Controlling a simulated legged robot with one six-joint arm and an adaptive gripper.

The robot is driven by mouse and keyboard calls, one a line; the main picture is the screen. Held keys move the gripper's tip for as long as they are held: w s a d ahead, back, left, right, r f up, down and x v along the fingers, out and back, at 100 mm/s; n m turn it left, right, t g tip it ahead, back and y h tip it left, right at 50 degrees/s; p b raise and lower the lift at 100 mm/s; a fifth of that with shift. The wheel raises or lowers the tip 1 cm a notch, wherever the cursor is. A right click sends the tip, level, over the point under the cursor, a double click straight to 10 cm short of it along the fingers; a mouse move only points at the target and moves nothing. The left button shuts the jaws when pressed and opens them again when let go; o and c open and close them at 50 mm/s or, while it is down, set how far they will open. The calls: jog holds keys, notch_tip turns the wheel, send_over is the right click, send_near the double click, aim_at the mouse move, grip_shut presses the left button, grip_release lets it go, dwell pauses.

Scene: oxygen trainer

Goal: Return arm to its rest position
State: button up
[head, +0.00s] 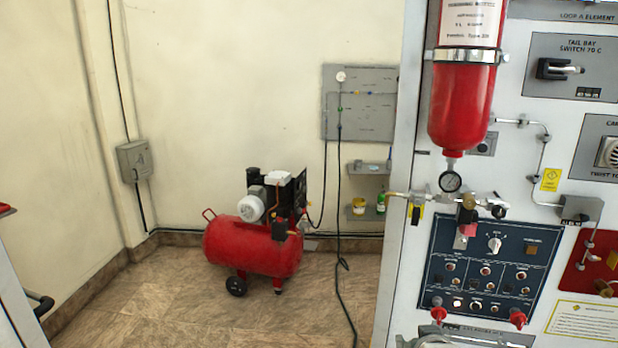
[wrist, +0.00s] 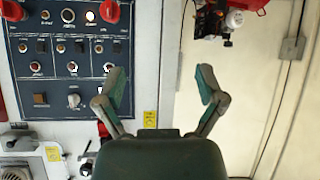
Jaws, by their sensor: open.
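My gripper (wrist: 160,85) shows in the wrist view with its two fingers spread wide apart. Nothing is between them. Behind the left finger is the dark blue control panel (wrist: 68,60) with knobs and switches; behind the right finger is pale wall. I cannot tell how far the fingers are from the panel, but no contact shows. The wrist picture appears upside down compared with the head view. In the head view the same control panel (head: 490,262) is on the white cabinet at the right. The gripper cannot be made out clearly there.
The white trainer cabinet (head: 408,180) fills the right side, with a red cylinder (head: 462,105) and a pressure gauge (head: 450,181) projecting from it. A red compressor (head: 252,246) stands by the back wall, with a hose on the floor. The tiled floor (head: 190,305) in front is clear.

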jog(key=s+a+r+g, duration=0.2)
jog(key=s+r, duration=0.1)
jog(key=s, duration=0.6)
jog(key=s+a+r+g+y, duration=0.1)
jog(key=s+a+r+g, duration=0.2)
jog(key=s, duration=0.6)
jog(key=shift+s+a+g+y, duration=0.25)
jog(key=shift+s+g+y, duration=0.05)
jog(key=shift+s, duration=0.1)
jog(key=shift+r, duration=0.1)
jog(key=shift+c, duration=0.3)
